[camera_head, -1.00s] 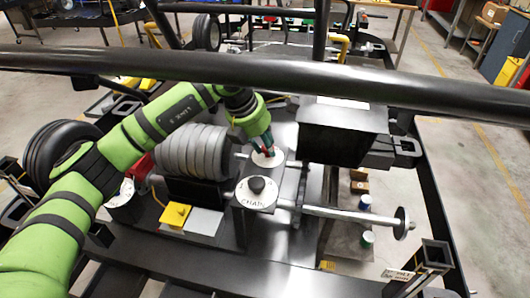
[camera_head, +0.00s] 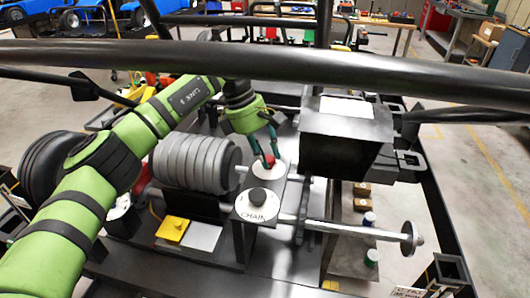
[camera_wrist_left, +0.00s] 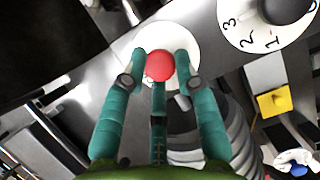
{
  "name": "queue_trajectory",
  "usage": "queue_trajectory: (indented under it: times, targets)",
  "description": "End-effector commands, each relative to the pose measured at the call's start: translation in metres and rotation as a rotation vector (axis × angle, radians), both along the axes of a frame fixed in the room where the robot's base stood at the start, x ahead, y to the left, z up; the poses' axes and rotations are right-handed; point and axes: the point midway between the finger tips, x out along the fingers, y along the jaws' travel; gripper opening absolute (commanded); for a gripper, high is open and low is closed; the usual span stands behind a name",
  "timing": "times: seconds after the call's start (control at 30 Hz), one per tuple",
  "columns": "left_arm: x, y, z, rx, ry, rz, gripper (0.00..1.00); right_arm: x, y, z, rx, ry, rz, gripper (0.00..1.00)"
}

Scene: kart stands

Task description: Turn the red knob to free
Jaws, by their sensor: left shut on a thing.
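The red knob (camera_wrist_left: 159,65) stands on a round white dial plate (camera_wrist_left: 188,48) and shows between the teal fingers in the left wrist view. In the head view a bit of the red knob (camera_head: 269,159) shows at the fingertips above its white dial plate (camera_head: 268,172). Markings on this dial are not readable. My right gripper is not in view.
A second white dial marked CHAIN (camera_head: 257,207) with a black knob (camera_head: 258,195) sits just in front. Grey ribbed rings (camera_head: 196,164) lie left, a black box (camera_head: 345,135) right. A thick black bar (camera_head: 265,68) crosses above. A yellow block (camera_head: 173,229) is front left.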

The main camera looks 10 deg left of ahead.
Motion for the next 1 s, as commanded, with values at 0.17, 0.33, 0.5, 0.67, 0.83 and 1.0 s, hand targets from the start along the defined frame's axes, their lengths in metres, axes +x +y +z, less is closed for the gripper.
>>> queue_trajectory:
  times: [0.17,0.33,0.5,0.67,0.83,1.0]
  targets:
    - [0.0018,-0.0019,0.0034,-0.005,-0.007,-0.076,0.00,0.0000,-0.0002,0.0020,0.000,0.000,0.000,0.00]
    - [0.0020,-0.0018,0.0032,-0.005,-0.008,-0.114,0.00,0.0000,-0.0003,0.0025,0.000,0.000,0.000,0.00]
    - [0.0019,-0.0021,0.0030,-0.005,-0.008,-0.127,0.00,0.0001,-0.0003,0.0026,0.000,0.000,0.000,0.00]
    - [0.0019,-0.0020,0.0030,-0.005,-0.009,-0.128,0.00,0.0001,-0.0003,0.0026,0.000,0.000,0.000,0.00]
    - [0.0018,-0.0020,0.0029,-0.005,-0.008,-0.127,0.34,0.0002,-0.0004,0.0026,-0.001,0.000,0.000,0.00]
    - [0.0015,-0.0015,0.0021,-0.004,-0.005,-0.128,0.54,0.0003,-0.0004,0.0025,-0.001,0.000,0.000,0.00]
